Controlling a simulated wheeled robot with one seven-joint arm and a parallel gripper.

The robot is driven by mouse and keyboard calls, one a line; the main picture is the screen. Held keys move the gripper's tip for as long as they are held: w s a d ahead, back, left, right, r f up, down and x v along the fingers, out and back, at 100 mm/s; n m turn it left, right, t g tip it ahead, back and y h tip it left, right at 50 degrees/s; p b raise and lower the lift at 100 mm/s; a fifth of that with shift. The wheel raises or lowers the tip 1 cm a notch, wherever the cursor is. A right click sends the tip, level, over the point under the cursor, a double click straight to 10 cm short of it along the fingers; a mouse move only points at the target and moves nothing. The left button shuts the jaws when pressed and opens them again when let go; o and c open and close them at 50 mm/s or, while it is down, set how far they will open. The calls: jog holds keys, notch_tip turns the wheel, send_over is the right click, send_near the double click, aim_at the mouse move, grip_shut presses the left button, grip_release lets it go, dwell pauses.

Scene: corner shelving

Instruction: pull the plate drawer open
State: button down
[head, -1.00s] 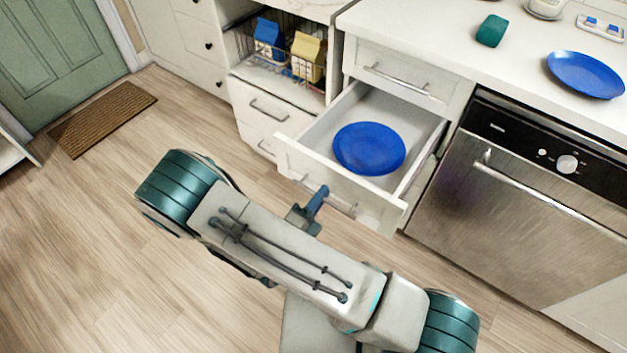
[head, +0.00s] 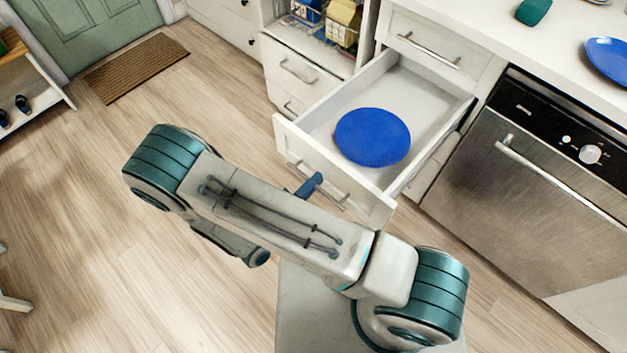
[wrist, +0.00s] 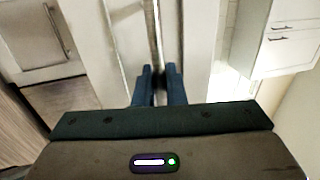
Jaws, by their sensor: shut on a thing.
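The plate drawer (head: 372,206), white with a metal bar handle (head: 338,198), stands well open under the counter. A round blue plate (head: 372,137) lies flat inside it, toward the front. My gripper (head: 310,186) is at the drawer's front and shut on the handle; my arm hides part of it in the head view. In the wrist view, its two blue fingers (wrist: 161,86) close on the handle bar, and the exact contact is hard to make out.
A closed drawer (head: 430,48) sits above, and a steel dishwasher (head: 520,190) stands right. Left are more drawers (head: 297,68) and a wire basket with cartons. Another blue plate (head: 608,58) lies on the counter. The wooden floor (head: 80,200) at left is mostly clear.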

jog(key=c, duration=1.6)
grip_release()
jog(key=shift+s, duration=0.1)
jog(key=v, duration=1.3)
jog(key=shift+s+a+f, duration=0.1)
jog(key=shift+s+a, duration=0.15)
jog(key=shift+s, duration=0.05)
